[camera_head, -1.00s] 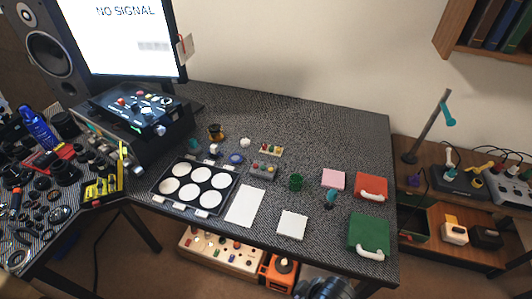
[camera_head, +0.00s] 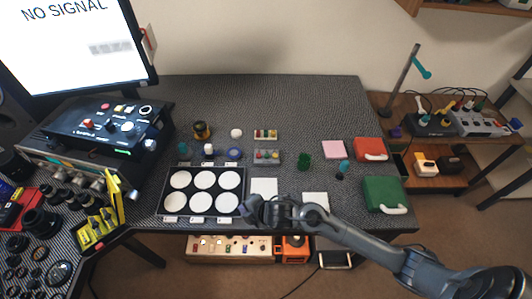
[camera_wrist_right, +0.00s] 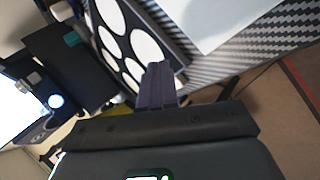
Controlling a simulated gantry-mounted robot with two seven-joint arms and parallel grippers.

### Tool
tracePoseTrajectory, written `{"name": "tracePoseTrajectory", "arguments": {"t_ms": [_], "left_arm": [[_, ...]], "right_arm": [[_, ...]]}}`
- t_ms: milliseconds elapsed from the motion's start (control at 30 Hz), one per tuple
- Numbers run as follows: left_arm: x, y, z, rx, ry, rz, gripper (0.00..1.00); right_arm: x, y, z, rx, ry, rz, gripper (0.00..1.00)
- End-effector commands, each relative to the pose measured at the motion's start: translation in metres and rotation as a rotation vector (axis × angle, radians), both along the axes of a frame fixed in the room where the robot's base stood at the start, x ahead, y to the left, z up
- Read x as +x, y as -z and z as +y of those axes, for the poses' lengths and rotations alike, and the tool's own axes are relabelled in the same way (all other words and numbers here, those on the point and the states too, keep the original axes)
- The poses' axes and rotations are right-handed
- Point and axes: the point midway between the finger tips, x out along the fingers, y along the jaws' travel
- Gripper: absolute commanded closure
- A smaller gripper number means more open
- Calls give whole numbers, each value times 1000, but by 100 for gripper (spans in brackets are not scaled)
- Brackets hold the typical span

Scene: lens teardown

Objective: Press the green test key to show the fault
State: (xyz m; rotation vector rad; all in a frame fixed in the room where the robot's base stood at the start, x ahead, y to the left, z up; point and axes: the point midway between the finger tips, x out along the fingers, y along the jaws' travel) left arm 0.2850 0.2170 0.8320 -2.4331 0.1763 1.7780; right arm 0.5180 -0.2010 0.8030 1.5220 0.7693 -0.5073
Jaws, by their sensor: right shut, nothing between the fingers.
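A black control box (camera_head: 115,128) with coloured knobs stands on the grey unit at the left of the table. A small green lit strip (camera_head: 122,152) shows on its front edge; I cannot tell whether this is the green test key. The monitor (camera_head: 80,40) behind it reads "NO SIGNAL". My right gripper (camera_head: 255,208) is shut and empty, above the front edge of the table by the tray's right corner, well right of the control box. Its closed fingers (camera_wrist_right: 157,85) also show in the right wrist view, in front of the tray. My left gripper is out of view.
The black tray (camera_head: 207,178) with white round pads lies between the gripper and the control box. White sheets (camera_head: 263,187), small jars, a green case (camera_head: 383,194) and a red case (camera_head: 371,149) sit to the right. The back of the table is clear.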

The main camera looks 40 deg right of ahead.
Motion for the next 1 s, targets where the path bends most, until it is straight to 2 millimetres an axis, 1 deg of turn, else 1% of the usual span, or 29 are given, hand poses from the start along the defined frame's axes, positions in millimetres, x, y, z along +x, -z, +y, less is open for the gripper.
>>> {"name": "tracePoseTrajectory", "arguments": {"t_ms": [33,133,200,267,300,400,500,600,700,833,1000], "left_arm": [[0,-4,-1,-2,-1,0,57],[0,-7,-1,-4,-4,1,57],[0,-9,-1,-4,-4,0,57],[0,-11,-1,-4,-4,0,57],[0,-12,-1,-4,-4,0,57],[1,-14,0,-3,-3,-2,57],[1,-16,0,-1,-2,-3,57],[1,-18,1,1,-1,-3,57],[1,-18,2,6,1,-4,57],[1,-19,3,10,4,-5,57],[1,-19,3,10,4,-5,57]], "right_arm": [[22,-6,-12,-76,-99,-40,100],[56,-13,-35,-211,-292,-100,100],[77,-20,-57,-300,-416,-135,100],[93,-29,-77,-369,-513,-160,100],[101,-35,-91,-408,-567,-173,100],[117,-51,-124,-485,-675,-199,100],[127,-66,-153,-539,-754,-219,100],[133,-80,-177,-576,-807,-233,100],[136,-91,-193,-600,-844,-245,100],[137,-100,-207,-616,-870,-255,100],[138,-104,-213,-625,-884,-260,100]]}}
